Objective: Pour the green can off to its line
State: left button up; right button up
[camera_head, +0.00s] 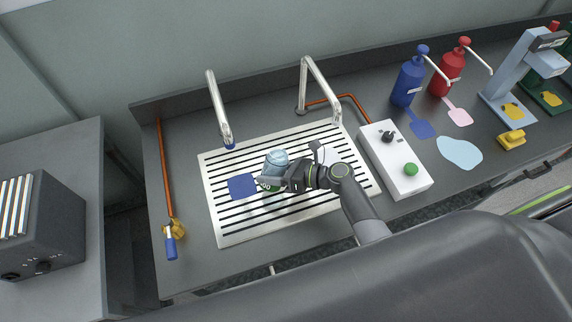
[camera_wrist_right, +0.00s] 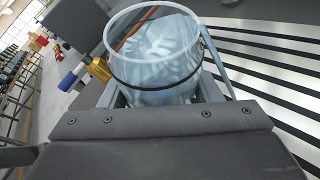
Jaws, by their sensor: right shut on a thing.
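My right gripper (camera_head: 272,183) is shut on a clear can (camera_head: 276,160) with pale blue contents. It holds the can roughly upright over the slotted drain grate (camera_head: 231,232). A green patch with white lettering (camera_head: 266,187) shows just below the fingers, partly covered by them. In the right wrist view the can (camera_wrist_right: 155,72) stands between the fingers, with a clear rim and a dark ring line around it. Pale blue shows above and below that line. I cannot tell whether the can's base touches the grate. My left gripper is not in view.
A blue square (camera_head: 241,186) marks the grate left of the can. Two bent spouts (camera_head: 219,110) (camera_head: 320,85) stand behind. A white control box (camera_head: 396,165) with a green button is at the right. Blue (camera_head: 409,82) and red (camera_head: 449,75) bottles stand beyond it.

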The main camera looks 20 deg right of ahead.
jog(key=shift+r, duration=0.1)
jog(key=shift+w+d+f+n+h+p, duration=0.15)
jog(key=shift+f+n+h+p, duration=0.1)
jog(key=shift+n+h+p, duration=0.2)
jog(key=shift+w+d+f+n+t+h, duration=0.25)
jog(key=shift+f+n+h, duration=0.15)
jog(key=shift+n, duration=0.2)
jog(key=shift+w+d+f+n+t+h, duration=0.1)
jog(key=shift+d+f+n+t+h, duration=0.2)
jog(key=shift+n, duration=0.25)
jog(key=shift+w+f, duration=0.1)
jog(key=shift+f, duration=0.05)
jog(key=shift+d, duration=0.25)
jog(key=d+r+b, duration=0.4)
jog(key=d+r, duration=0.5)
jog(key=r, duration=0.3)
jog(key=s+a+r+n+g+b, duration=0.1)
jog(key=s+r+b, duration=0.2)
jog(key=s+r, duration=0.5)
jog(key=shift+s+r+n+y+b, duration=0.25)
jog(key=shift+s+n+y+b, duration=0.05)
jog(key=shift+s+y+b, duration=0.05)
